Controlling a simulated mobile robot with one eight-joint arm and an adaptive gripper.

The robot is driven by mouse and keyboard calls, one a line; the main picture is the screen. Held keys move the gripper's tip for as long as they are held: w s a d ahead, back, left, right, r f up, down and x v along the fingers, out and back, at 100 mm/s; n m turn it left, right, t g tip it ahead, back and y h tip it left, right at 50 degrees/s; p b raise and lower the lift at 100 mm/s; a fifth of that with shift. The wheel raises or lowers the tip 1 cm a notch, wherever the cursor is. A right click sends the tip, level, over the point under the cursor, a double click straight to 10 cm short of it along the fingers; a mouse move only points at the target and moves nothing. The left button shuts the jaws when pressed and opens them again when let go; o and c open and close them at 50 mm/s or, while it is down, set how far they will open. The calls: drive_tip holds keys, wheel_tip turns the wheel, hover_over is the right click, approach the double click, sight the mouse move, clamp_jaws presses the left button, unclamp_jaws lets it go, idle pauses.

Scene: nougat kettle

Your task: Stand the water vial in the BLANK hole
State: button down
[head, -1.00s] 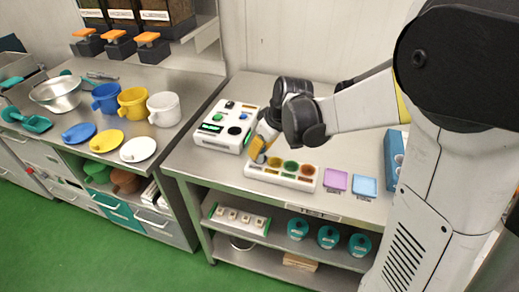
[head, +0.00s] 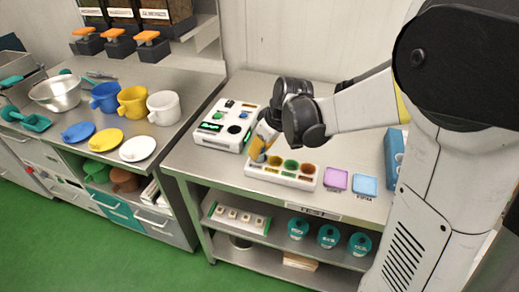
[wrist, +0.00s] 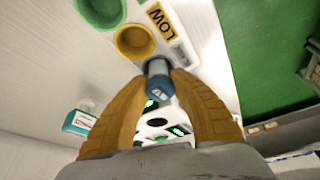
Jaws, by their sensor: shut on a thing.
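My gripper (head: 262,147) is low over the left end of the white rack (head: 282,178), on the steel bench. In the wrist view its two tan fingers (wrist: 158,88) are shut on a small vial (wrist: 158,68) with a blue cap (wrist: 159,88). The vial's far end is close to the rack's end beside the LOW label; I cannot tell whether it touches or sits in a hole. A white instrument (head: 206,138) with a green display and a dark round hole (head: 234,129) stands behind and left of the gripper. No BLANK lettering is readable.
The rack holds several coloured cups, one yellow (wrist: 135,42). A purple tray (head: 336,180) and a blue tray (head: 365,186) lie to its right, then a blue box (head: 393,155). Mugs and plates stand on the left bench. Some bench in front of the instrument is clear.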

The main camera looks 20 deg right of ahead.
drive_tip(key=shift+f, duration=0.4)
drive_tip(key=c, duration=1.5)
unclamp_jaws()
drive_tip(key=shift+o, duration=0.2)
drive_tip(key=p+v, duration=0.8)
drive_tip(key=v, duration=0.3)
drive_tip(key=s+a+r+m+t+h+b, duration=0.1)
drive_tip(key=s+r+m+b, duration=0.1)
drive_tip(key=s, duration=0.6)
drive_tip(key=s+a+r+m+t+h+b, duration=0.1)
drive_tip(key=s+m, duration=0.3)
drive_tip(key=s, duration=0.4)
drive_tip(key=shift+s+r+t+b, duration=0.2)
drive_tip(key=shift+r+t+b, duration=0.25)
drive_tip(key=shift+r+t, duration=0.15)
